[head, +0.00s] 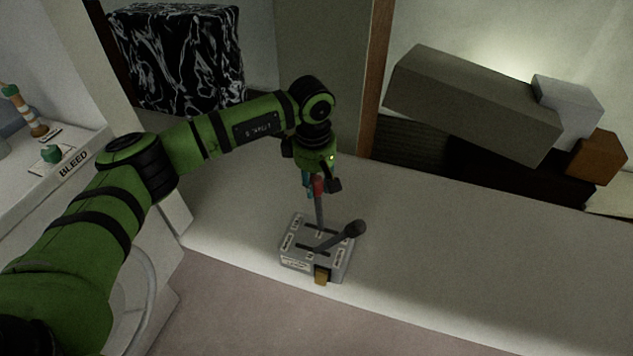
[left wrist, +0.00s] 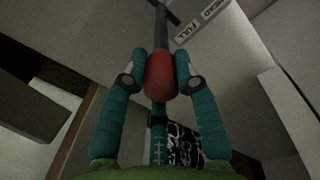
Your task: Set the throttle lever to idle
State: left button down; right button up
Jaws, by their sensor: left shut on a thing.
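A grey control box (head: 314,262) with two levers sits on the pale counter. One lever has a red knob (head: 319,186) and stands near upright. The other has a black knob (head: 355,229) and leans to the right. My left gripper (head: 318,186) comes down from above onto the red-knobbed lever. In the left wrist view its teal fingers close on both sides of the red knob (left wrist: 160,74), with the lever's dark shaft (left wrist: 161,28) running away from it. A label (left wrist: 203,20) reading "AHEAD" and "FULL" shows beside the shaft. My right gripper is not in view.
A yellow tab (head: 322,275) is on the box's front. The pale counter (head: 450,250) is clear to the right. Grey blocks (head: 470,100) lie behind at the right. A black-and-white marbled block (head: 180,58) stands behind my left arm. A panel marked "BLEED" (head: 74,163) is at the left.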

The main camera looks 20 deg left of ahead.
pick_arm(q)
jog(key=d+f+b, duration=0.2)
jog(key=d+b, duration=0.7)
jog(key=d, duration=0.1)
jog(key=shift+s+d+f, duration=0.25)
jog(key=shift+s+f, duration=0.1)
jog(key=c, duration=1)
grip_release()
jog(key=shift+d, duration=0.25)
jog(key=shift+r, duration=0.1)
